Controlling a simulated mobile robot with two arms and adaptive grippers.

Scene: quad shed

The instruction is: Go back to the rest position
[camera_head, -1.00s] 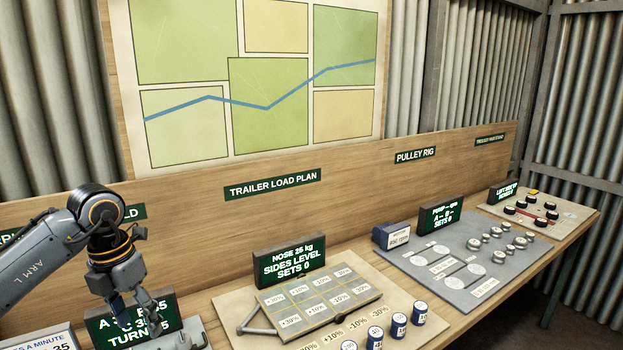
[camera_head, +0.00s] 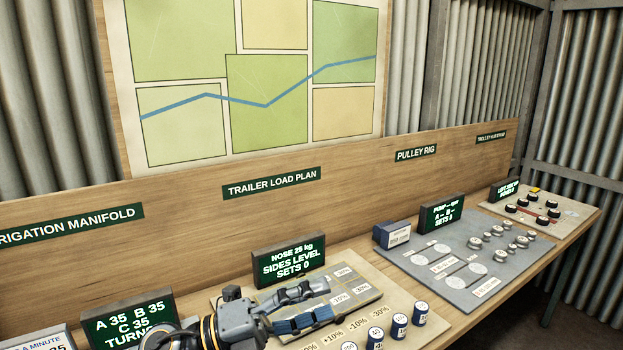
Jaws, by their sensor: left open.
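My left gripper (camera_head: 312,304) is in the lower middle of the head view, over the tilted load board (camera_head: 354,284) of the trailer load plan station. Its two fingers point right and are apart, with nothing between them. The gripper hides much of the board's left and middle. Whether it touches the board I cannot tell. My left arm comes in from the bottom edge. My right gripper is out of view.
Numbered blue and white cylinders (camera_head: 398,327) stand right of the gripper. Display boxes reading "NOSE 25 kg" (camera_head: 288,262) and "A 35 B 35" (camera_head: 128,322) stand close behind and left. Further right are the pulley rig plate (camera_head: 440,262) and a plate with black knobs (camera_head: 550,203).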

